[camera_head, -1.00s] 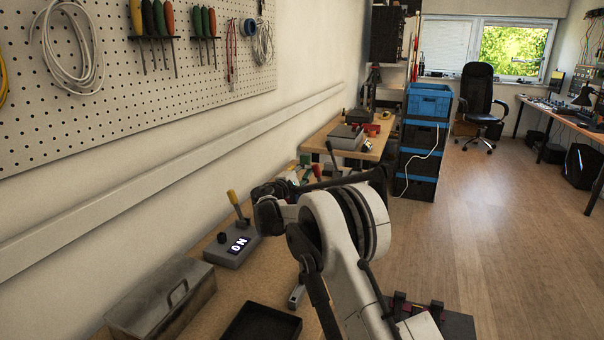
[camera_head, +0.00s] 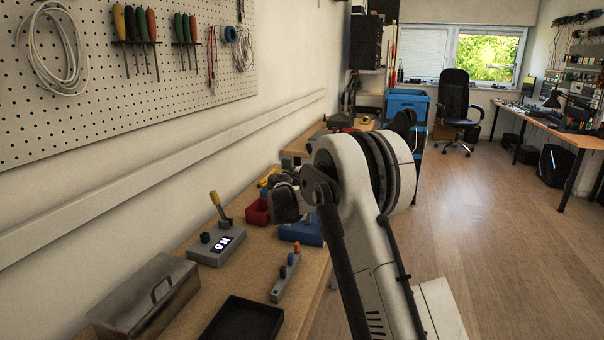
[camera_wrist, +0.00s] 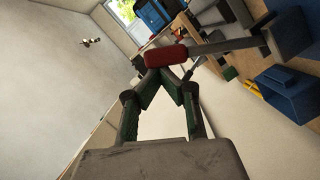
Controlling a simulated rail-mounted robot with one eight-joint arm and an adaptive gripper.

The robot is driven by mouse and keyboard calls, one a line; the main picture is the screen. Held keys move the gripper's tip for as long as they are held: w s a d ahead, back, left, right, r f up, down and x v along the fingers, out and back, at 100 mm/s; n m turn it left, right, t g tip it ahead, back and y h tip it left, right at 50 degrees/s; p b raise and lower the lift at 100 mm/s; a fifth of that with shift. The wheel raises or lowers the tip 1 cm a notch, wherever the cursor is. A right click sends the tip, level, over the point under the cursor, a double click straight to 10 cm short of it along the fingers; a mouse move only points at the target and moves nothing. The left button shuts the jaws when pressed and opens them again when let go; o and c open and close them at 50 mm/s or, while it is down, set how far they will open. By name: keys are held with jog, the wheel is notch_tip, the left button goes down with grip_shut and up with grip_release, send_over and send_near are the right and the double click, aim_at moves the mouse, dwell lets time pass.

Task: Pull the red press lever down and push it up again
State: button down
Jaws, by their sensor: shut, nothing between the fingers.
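The red press lever's red grip (camera_wrist: 166,56) shows in the wrist view, on a grey rod that runs right to a dark grey body (camera_wrist: 289,35). My gripper (camera_wrist: 162,72) has its green-sided fingers drawn together at the tips, with nothing between them. The tips are right at the lower edge of the red grip in the picture; I cannot tell whether they touch it. In the head view my arm hides the lever and the fingertips.
On the bench in the head view stand a metal toolbox (camera_head: 147,297), a grey switch box reading "ON" (camera_head: 217,246) with a yellow-handled lever (camera_head: 218,206), a black tray (camera_head: 243,321), a grey strip with knobs (camera_head: 286,279), a red bin (camera_head: 257,212) and a blue box (camera_head: 302,231).

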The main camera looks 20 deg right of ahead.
jog(key=shift+s+d+f, duration=0.25)
jog(key=shift+s+d, duration=0.05)
jog(key=shift+d, duration=0.15)
jog(key=shift+s+d+f, duration=0.2)
jog(key=shift+s+d, duration=0.05)
jog(key=shift+d, duration=0.15)
jog(key=s+a+r+p, duration=0.1)
jog(key=s+a+r, duration=0.3)
jog(key=a, duration=0.5)
jog(key=shift+s+a, duration=0.3)
jog(key=shift+s, duration=0.25)
jog(key=shift+r, duration=0.1)
dwell(0.4)
